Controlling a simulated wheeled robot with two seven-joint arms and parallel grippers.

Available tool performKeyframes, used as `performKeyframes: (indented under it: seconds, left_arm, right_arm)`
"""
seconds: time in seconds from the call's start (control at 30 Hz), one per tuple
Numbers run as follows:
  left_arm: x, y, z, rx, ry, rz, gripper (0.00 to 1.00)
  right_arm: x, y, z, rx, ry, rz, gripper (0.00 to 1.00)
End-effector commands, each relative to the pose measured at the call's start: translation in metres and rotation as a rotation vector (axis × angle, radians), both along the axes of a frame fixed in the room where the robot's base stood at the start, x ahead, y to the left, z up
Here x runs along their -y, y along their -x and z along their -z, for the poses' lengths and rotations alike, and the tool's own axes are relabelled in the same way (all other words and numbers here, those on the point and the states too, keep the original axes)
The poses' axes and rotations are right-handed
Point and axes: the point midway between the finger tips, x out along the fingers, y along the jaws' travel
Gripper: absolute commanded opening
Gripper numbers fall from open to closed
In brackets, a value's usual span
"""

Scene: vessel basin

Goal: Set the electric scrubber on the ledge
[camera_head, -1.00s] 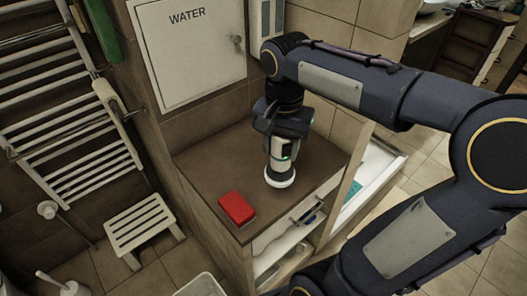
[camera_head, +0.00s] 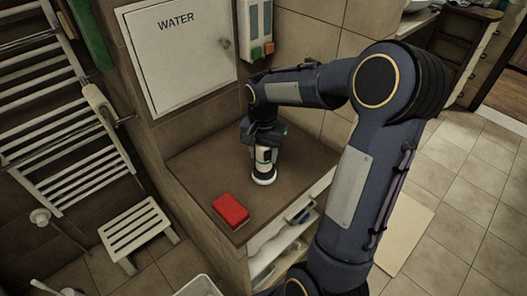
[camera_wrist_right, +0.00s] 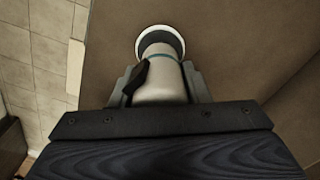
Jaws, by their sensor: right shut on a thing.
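The electric scrubber (camera_head: 264,167) is a white and dark upright tool with a round white head at its bottom. It stands head down over the brown ledge (camera_head: 195,168), and its head looks to be at the ledge surface; I cannot tell for certain whether it touches. My right gripper (camera_head: 262,146) is shut on the scrubber's upper body from above. In the right wrist view the scrubber (camera_wrist_right: 160,75) sits between the two fingers of the gripper (camera_wrist_right: 160,88), with its round head pointing away over the brown surface. My left gripper is not in view.
A red block-like sponge (camera_head: 230,209) lies near the ledge's front edge, left of the scrubber. Open shelves (camera_head: 285,238) are below the ledge. A wall dispenser (camera_head: 256,30) and the WATER panel (camera_head: 180,55) are behind. A slatted stool (camera_head: 136,229) stands at left.

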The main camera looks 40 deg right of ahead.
Motion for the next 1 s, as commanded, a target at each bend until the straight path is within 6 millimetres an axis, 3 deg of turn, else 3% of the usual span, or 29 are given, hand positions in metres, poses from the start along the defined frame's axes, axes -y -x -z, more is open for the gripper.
performKeyframes:
  seconds: [0.3,0.33,0.47,0.77,0.87,1.0]
  left_arm:
    - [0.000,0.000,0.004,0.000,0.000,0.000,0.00]
    - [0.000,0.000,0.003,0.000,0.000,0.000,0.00]
    - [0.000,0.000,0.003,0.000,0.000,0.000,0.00]
    - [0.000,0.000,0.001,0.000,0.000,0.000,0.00]
    - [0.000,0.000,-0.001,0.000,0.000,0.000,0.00]
    - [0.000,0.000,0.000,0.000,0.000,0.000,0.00]
  right_arm:
    - [0.000,0.000,0.004,0.001,0.000,0.000,0.16]
    - [0.000,0.000,0.003,0.000,0.000,0.000,0.46]
    - [0.000,0.000,0.003,0.000,0.000,0.000,0.63]
    - [0.000,0.000,0.001,0.000,0.000,0.000,0.64]
    - [0.000,0.000,-0.006,0.002,0.001,0.000,0.64]
    - [0.000,-0.001,-0.029,0.006,0.001,0.000,0.64]
